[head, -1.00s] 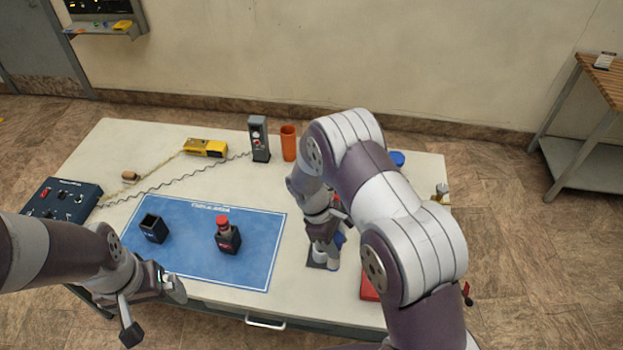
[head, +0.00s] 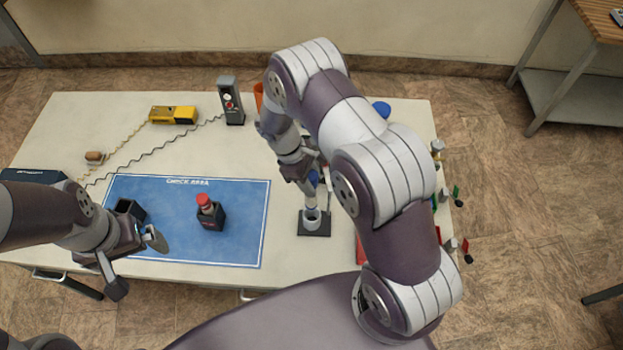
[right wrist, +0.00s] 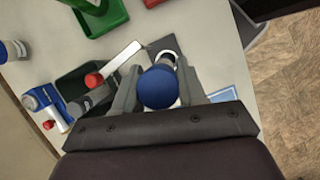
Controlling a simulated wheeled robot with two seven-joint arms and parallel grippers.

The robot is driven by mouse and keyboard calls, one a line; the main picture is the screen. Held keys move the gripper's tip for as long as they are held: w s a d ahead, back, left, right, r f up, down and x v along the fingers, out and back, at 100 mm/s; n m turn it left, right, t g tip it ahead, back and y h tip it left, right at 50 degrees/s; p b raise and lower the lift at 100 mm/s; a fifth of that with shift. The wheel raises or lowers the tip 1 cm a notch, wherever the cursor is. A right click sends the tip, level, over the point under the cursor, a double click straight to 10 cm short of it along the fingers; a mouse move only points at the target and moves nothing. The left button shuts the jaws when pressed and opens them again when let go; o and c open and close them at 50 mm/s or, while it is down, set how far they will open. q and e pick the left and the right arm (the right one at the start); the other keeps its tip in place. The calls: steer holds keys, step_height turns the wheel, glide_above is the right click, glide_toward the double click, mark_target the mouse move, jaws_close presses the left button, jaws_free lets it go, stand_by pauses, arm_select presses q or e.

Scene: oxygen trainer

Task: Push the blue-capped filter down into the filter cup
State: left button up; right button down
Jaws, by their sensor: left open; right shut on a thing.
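The blue-capped filter (head: 313,177) is in my right gripper (head: 309,180). In the right wrist view its round blue cap (right wrist: 158,88) sits between the two grey fingers, which are shut on it. The filter cup (head: 312,219), pale with a round rim, stands on a dark square base. The filter is over the cup in the head view; I cannot tell whether its lower end is inside the rim. In the right wrist view part of the cup's pale rim (right wrist: 168,55) shows behind the filter. My left gripper (head: 136,263) is open and empty near the table's front left.
A blue mat (head: 180,240) holds a black open box (head: 130,210) and a dark block with a red top (head: 210,212). A yellow device (head: 173,114) and a grey meter (head: 231,100) stand at the back. Several small items line the right edge.

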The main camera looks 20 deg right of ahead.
mark_target(311, 203)
steer(key=f+b, duration=0.1)
steer(key=s+f+b, duration=0.1)
steer(key=f, duration=0.1)
steer(key=shift+s+f, duration=0.1)
steer(key=shift+f, duration=0.05)
steer(key=shift+w+f, duration=0.15)
steer(key=shift+w, duration=0.2)
steer(key=shift+s, duration=0.2)
arm_select(q)
steer(key=f, duration=0.1)
steer(key=s+f, duration=0.1)
steer(key=shift+f, duration=0.3)
steer(key=shift+w, duration=0.1)
arm_select(e)
steer(key=shift+w, duration=0.2)
steer(key=shift+s, duration=0.2)
arm_select(q)
steer(key=shift+f, duration=0.1)
arm_select(e)
steer(key=shift+f, duration=0.1)
